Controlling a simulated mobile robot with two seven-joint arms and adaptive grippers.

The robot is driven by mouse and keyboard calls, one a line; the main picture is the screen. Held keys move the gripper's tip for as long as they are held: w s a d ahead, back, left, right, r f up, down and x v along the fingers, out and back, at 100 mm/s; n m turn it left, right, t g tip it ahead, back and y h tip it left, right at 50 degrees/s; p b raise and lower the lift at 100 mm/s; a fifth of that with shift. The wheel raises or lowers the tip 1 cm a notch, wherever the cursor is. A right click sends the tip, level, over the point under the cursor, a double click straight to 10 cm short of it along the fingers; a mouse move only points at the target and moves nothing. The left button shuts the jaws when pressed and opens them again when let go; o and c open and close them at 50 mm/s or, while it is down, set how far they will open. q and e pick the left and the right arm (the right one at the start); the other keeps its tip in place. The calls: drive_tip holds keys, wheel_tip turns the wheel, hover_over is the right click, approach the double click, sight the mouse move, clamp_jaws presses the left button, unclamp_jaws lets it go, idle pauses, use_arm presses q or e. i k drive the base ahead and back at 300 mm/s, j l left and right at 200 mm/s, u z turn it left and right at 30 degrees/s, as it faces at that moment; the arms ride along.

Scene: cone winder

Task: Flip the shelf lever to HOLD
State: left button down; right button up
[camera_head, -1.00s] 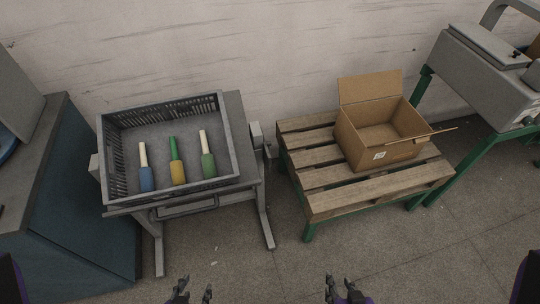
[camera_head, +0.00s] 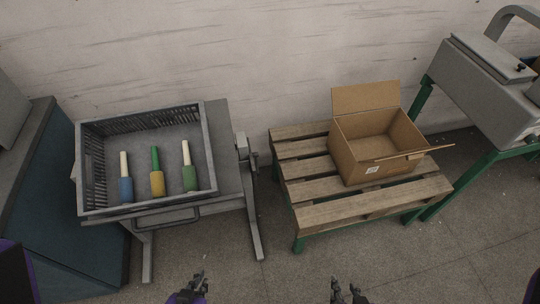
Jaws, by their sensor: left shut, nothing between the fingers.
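A small grey fitting (camera_head: 242,148) sticks out from the right side of the grey stand (camera_head: 228,184). It may be the shelf lever; its position and any HOLD label are too small to read. My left gripper (camera_head: 199,281) is at the bottom edge, shut and empty, in front of the stand and apart from it. My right gripper (camera_head: 345,287) is at the bottom edge, its fingers apart and empty, in front of the pallet table.
A grey crate (camera_head: 147,211) on the stand holds a blue, a yellow and a green bobbin. An open cardboard box (camera_head: 352,165) sits on a wooden pallet table (camera_head: 350,213). A blue cabinet (camera_head: 75,240) stands left, a grey machine (camera_head: 480,85) right. Floor in front is clear.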

sight(257, 165)
drive_tip(key=i+l, duration=0.15)
drive_tip(key=l, duration=0.2)
drive_tip(key=i+l, duration=0.35)
drive_tip(key=l, duration=0.3)
